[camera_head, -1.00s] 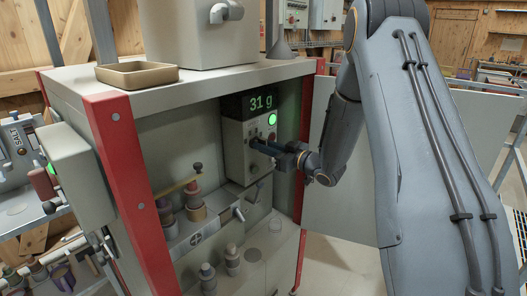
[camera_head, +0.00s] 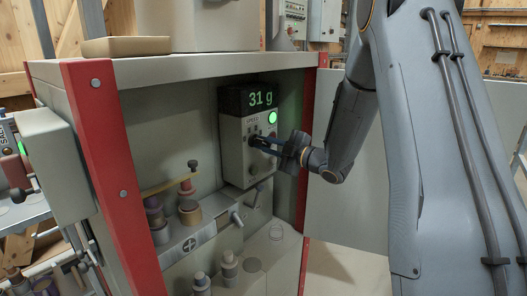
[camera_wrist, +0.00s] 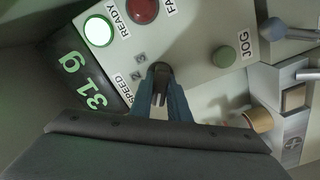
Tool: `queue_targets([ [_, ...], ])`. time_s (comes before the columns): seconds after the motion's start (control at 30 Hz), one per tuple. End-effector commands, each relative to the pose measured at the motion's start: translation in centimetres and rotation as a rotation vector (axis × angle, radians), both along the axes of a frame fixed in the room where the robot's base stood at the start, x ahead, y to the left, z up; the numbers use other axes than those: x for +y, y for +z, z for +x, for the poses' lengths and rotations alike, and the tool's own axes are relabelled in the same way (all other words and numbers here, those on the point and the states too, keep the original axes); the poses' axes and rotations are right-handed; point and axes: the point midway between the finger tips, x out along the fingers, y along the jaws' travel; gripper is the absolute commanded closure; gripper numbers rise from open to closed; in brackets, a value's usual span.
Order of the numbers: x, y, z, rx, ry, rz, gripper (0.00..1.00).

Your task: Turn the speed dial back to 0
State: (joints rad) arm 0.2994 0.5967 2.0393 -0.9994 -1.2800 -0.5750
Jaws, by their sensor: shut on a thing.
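The speed dial (camera_wrist: 160,69) is a small dark knob on the grey control box (camera_head: 236,133), beside the SPEED label (camera_wrist: 128,90). My gripper (camera_head: 258,142) reaches it from the right in the head view. In the wrist view my gripper's blue fingers (camera_wrist: 161,92) are closed around the dial. The fingers cover much of it, so its pointer and setting cannot be read.
The display (camera_head: 260,99) above reads 31 g. The green READY lamp (camera_wrist: 98,31) is lit. A red lamp (camera_wrist: 143,9) and a green JOG button (camera_wrist: 224,56) sit close to the fingers. Red cabinet posts (camera_head: 112,170) frame the recess.

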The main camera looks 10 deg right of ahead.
Motion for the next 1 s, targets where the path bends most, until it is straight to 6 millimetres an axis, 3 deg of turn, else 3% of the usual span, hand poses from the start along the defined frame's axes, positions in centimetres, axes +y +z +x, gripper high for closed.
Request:
queue_targets([
  [0.4,0.01,-0.02,0.01,-0.111,0.0,-0.148,1.0],
  [0.93,0.01,0.01,-0.02,-0.124,0.0,-0.168,1.0],
  [0.97,0.01,0.02,-0.02,-0.124,0.0,-0.168,0.83],
  [1.0,0.01,0.02,-0.02,-0.124,0.0,-0.168,0.76],
])
